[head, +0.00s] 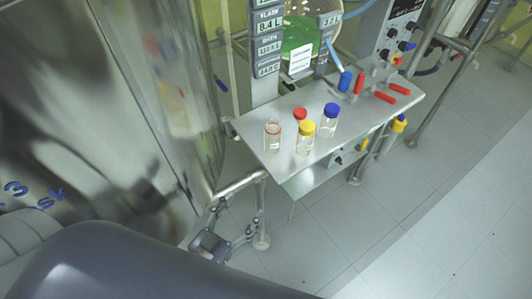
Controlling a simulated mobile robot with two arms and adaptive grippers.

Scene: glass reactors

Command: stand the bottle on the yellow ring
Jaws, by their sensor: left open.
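Several small clear glass bottles stand upright on a steel shelf (355,122). One bottle (272,138) at the left looks open, with a red ring at its neck. Beside it are a yellow-capped bottle (306,142), a red-capped bottle (300,114) and a blue-capped bottle (329,122). I cannot tell which one the task means. I cannot make out a yellow ring on the shelf. My left gripper (236,212) is open and empty, low in front of the shelf's left corner and apart from the bottles. My right gripper is not in view.
Blue and red handles (359,83) stand or lie on the shelf's right part. A display panel (268,42) rises behind it, by a vessel with green contents (302,37). A large shiny vessel (90,110) fills the left. The tiled floor (400,215) at right is clear.

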